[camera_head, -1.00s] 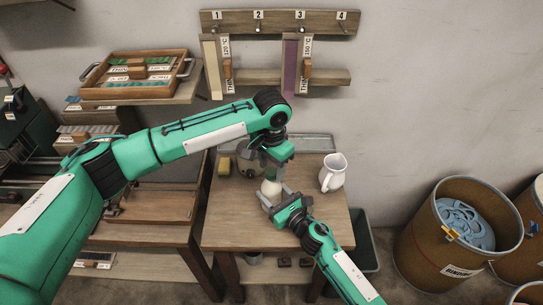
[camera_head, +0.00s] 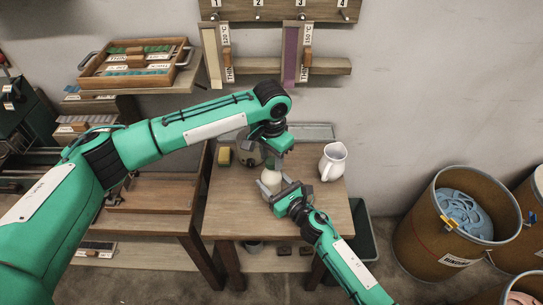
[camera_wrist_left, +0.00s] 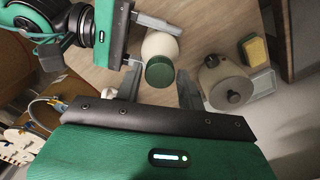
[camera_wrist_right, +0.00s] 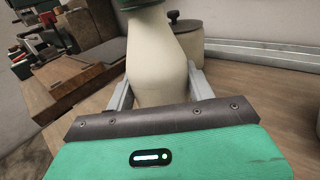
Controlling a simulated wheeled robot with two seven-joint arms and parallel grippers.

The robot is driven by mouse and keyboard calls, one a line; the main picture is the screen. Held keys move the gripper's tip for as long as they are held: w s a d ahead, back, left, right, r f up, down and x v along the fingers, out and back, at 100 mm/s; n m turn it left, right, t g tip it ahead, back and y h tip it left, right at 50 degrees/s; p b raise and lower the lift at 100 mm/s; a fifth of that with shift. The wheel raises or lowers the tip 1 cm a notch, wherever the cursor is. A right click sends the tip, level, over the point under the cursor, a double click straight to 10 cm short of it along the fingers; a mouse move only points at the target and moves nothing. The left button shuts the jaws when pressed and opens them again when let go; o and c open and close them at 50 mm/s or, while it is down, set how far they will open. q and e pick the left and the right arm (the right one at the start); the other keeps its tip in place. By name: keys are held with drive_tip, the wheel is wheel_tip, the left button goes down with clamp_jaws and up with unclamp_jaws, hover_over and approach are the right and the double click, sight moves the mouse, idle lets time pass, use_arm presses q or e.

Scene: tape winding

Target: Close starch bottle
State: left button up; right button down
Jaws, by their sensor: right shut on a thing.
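The starch bottle (camera_head: 272,179) is cream-coloured and stands upright on the small wooden table. My right gripper (camera_head: 270,188) is shut on its body, with one finger on each side in the right wrist view (camera_wrist_right: 160,90). A dark green cap (camera_wrist_left: 160,73) sits at the bottle's mouth; its lower edge also shows in the right wrist view (camera_wrist_right: 140,3). Whether it is screwed tight cannot be told. My left gripper (camera_head: 277,158) is above the bottle, pointing down. In the left wrist view its fingers are apart on both sides of the cap, with gaps visible.
A lidded pot (camera_wrist_left: 226,84) stands close behind the bottle, beside a yellow-green sponge (camera_wrist_left: 256,50). A white jug (camera_head: 333,162) stands at the table's right. The table's front (camera_head: 235,215) is clear. Brown drums (camera_head: 440,225) stand on the floor at right.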

use_arm(q)
drive_tip(key=shift+o, duration=1.4)
wheel_tip(320, 180, up, 12)
use_arm(e)
drive_tip(key=shift+c, duration=2.3)
unclamp_jaws()
drive_tip(key=shift+s, duration=0.1)
drive_tip(key=b+v, duration=0.3)
drive_tip(key=v, duration=0.9)
drive_tip(key=shift+f, duration=0.15)
use_arm(q)
drive_tip(key=shift+f, duration=1.6)
use_arm(e)
drive_tip(key=shift+v, duration=0.85)
